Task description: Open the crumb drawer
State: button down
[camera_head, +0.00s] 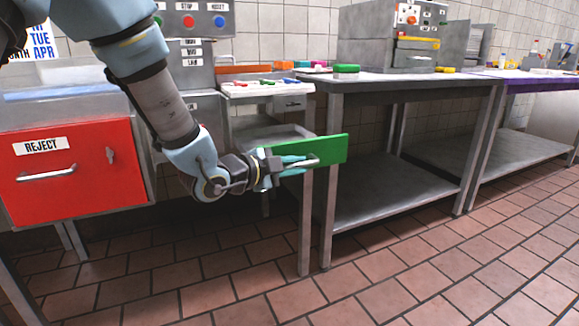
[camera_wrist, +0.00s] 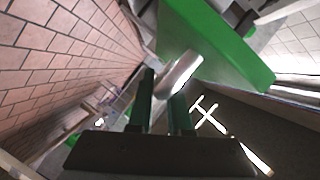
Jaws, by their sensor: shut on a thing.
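The crumb drawer has a green front (camera_head: 328,150), which stands out from the machine at the middle of the head view. A grey tray (camera_head: 262,133) shows behind the front, so the drawer looks pulled out. In the wrist view the green front (camera_wrist: 215,40) fills the upper middle, with a silver bar handle (camera_wrist: 182,72) on it. My gripper (camera_head: 297,164) is at the handle, shut on it; the handle lies between the two dark fingers in the wrist view. The handle's far part is hidden in the head view.
A red bin front marked REJECT (camera_head: 75,172) is to the left. A steel table (camera_head: 390,85) with a lower shelf stands close on the right of the drawer. A white tray of small coloured pieces (camera_head: 262,88) is above the drawer. The tiled floor (camera_head: 240,270) in front is clear.

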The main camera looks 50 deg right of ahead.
jog(key=shift+s+a, duration=0.1)
jog(key=shift+s, duration=0.2)
jog(key=c, duration=0.8)
grip_release()
jog(key=shift+c, duration=0.2)
jog(key=shift+a, duration=0.1)
jog(key=p+v, duration=0.1)
jog(key=v, duration=0.9)
jog(key=shift+a, duration=0.3)
